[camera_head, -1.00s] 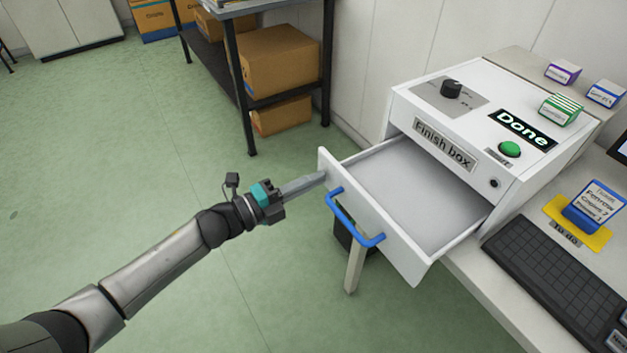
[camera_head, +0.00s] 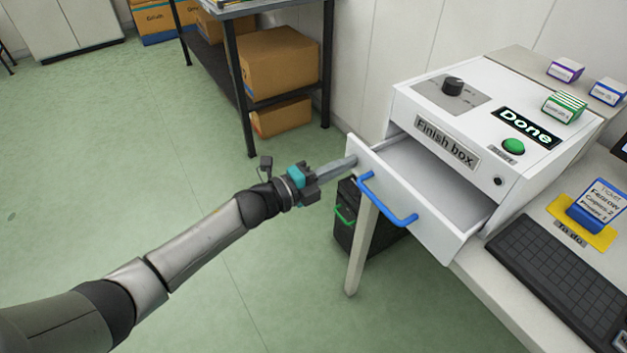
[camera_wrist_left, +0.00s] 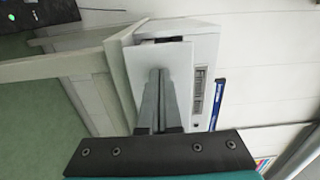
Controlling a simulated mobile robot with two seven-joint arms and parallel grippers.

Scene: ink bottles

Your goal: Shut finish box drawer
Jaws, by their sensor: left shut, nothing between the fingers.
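The white finish box (camera_head: 460,120) stands on the desk at the right in the head view. Its drawer (camera_head: 400,205) is partly pulled out, and the part of its inside that shows is bare. The drawer front has a blue handle (camera_head: 385,200). My left gripper (camera_head: 350,162) is shut and empty, its fingertips at the left end of the drawer front, beside the handle. In the left wrist view the shut fingers (camera_wrist_left: 159,90) point at the white drawer front (camera_wrist_left: 155,60); contact looks likely but is hard to confirm. My right gripper is not in view.
A black keyboard (camera_head: 560,280) and a blue ticket box on a yellow pad (camera_head: 590,235) lie to the right. Small boxes (camera_head: 565,105) sit near the finish box. A dark bin (camera_head: 365,225) stands below the drawer. A shelf with cartons (camera_head: 280,62) is behind; the floor at left is clear.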

